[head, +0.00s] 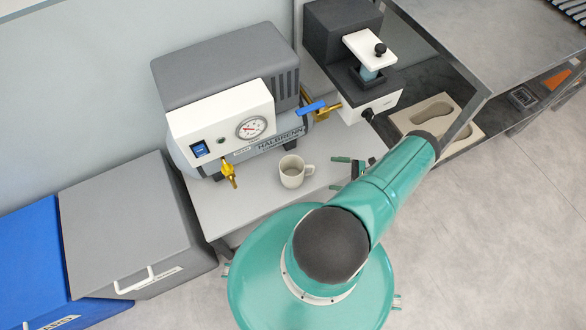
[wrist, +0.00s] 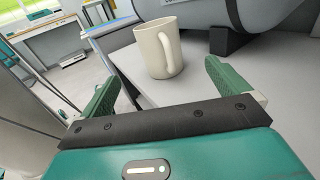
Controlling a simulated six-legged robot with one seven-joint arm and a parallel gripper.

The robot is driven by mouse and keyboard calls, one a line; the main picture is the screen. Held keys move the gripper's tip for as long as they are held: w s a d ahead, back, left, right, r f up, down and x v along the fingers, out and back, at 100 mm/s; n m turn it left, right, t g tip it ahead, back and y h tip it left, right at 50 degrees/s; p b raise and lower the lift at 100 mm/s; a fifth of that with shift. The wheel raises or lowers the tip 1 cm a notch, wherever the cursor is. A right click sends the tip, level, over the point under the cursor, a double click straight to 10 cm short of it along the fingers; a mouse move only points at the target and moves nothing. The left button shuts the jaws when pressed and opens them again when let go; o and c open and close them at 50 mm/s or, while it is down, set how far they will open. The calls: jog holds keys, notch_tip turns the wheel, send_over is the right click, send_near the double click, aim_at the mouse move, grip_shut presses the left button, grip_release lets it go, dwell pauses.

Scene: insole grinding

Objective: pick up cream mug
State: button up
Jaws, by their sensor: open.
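The cream mug (head: 291,172) stands upright on a light grey table (head: 236,205), in front of the grey compressor. Its handle points right in the head view. In the wrist view the mug (wrist: 157,47) stands ahead of my gripper (wrist: 158,85), between the lines of its two green fingers, with the handle turned toward me. My gripper (head: 348,170) is open and empty, just right of the mug in the head view. The fingers do not touch the mug. Part of the gripper is hidden behind my arm in the head view.
The compressor (head: 225,90) with its gauge and yellow valve (head: 229,177) stands close behind the mug. A white and black device (head: 365,75) is at the back right. A beige insole mould (head: 435,125) lies right. Grey (head: 125,225) and blue boxes (head: 30,260) stand left.

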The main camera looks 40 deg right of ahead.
aim_at(301, 171)
jog(key=x, duration=0.8)
jog(key=shift+w+a, duration=0.2)
jog(key=shift+w, duration=0.1)
jog(key=shift+x, duration=2.7)
jog(key=shift+s+a+f, duration=0.1)
jog(key=shift+s, duration=0.05)
jog(key=c, duration=0.9)
